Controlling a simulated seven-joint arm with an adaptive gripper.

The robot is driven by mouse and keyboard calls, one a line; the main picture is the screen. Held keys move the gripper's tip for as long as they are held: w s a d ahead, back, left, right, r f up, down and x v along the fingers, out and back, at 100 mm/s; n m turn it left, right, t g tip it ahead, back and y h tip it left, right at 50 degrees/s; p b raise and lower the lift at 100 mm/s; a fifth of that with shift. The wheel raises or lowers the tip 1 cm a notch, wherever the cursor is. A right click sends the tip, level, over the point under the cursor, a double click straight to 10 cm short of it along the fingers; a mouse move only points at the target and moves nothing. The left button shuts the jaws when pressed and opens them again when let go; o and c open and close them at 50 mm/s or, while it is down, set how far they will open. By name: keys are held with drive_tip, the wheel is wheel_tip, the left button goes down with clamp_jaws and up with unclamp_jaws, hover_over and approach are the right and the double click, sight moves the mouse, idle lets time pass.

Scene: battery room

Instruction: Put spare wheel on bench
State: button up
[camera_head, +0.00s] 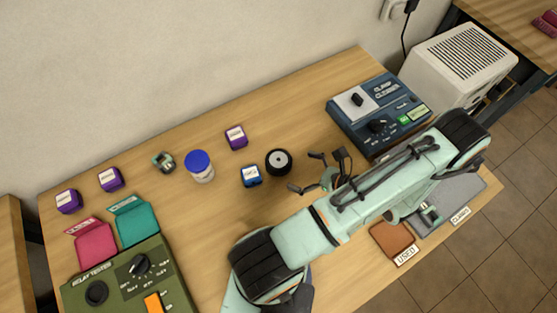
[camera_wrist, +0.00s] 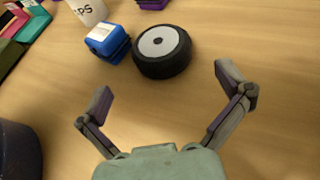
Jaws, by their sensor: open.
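The spare wheel, a black tyre with a white hub (camera_head: 279,161), lies flat on the wooden bench (camera_head: 221,217) near its middle. In the wrist view the wheel (camera_wrist: 161,50) is beyond and between my two fingers, with a clear gap. My gripper (camera_head: 305,172) is open and empty, just right of the wheel in the head view. It also shows in the wrist view (camera_wrist: 163,86), with its fingers spread wide.
A blue block (camera_head: 251,176) stands close beside the wheel. A purple block (camera_head: 236,137) and a blue-lidded jar (camera_head: 199,166) stand behind and left. A blue device (camera_head: 379,112) is at the back right; a green tester (camera_head: 130,280) is front left. Bare bench lies behind the wheel.

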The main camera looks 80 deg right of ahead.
sight(288, 165)
drive_tip(key=shift+x, duration=3.2)
drive_tip(key=shift+d, duration=0.1)
drive_tip(key=c, duration=1.2)
